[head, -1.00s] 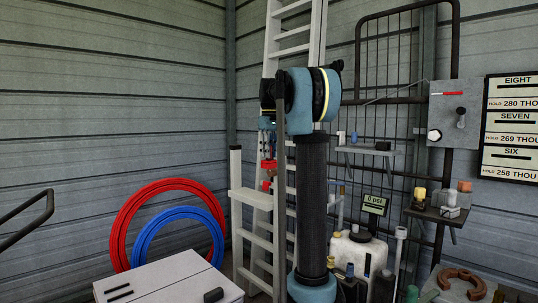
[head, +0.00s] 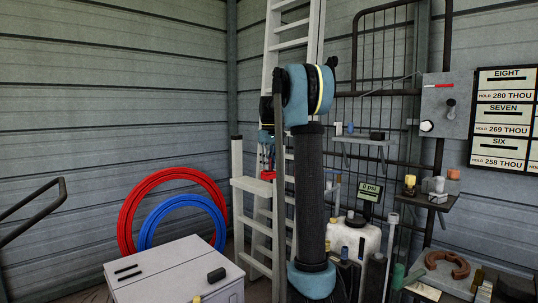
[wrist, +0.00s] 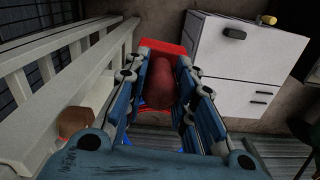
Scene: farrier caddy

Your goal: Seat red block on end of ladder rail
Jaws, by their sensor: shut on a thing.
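My gripper (wrist: 160,90) is shut on the red block (wrist: 165,48) in the wrist view. The block shows as a bright red edge beyond a darker, rounded red part between the blue fingers. In the head view the red block (head: 268,175) is a small patch left of my arm, beside the short white ladder (head: 252,186); my arm hides much around it. One rail of that ladder ends upright in a dark tip (head: 236,138). In the wrist view the white ladder (wrist: 60,75) runs along the left, apart from the block. I cannot tell which rail end is nearest.
A white cabinet (head: 175,268) stands at front left, with red (head: 128,215) and blue (head: 150,225) hoops behind it. A tall ladder (head: 272,45) leans behind my arm. A wire rack, shelves and a white tank (head: 350,238) crowd the right. A brownish rounded thing (wrist: 75,122) lies near the ladder.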

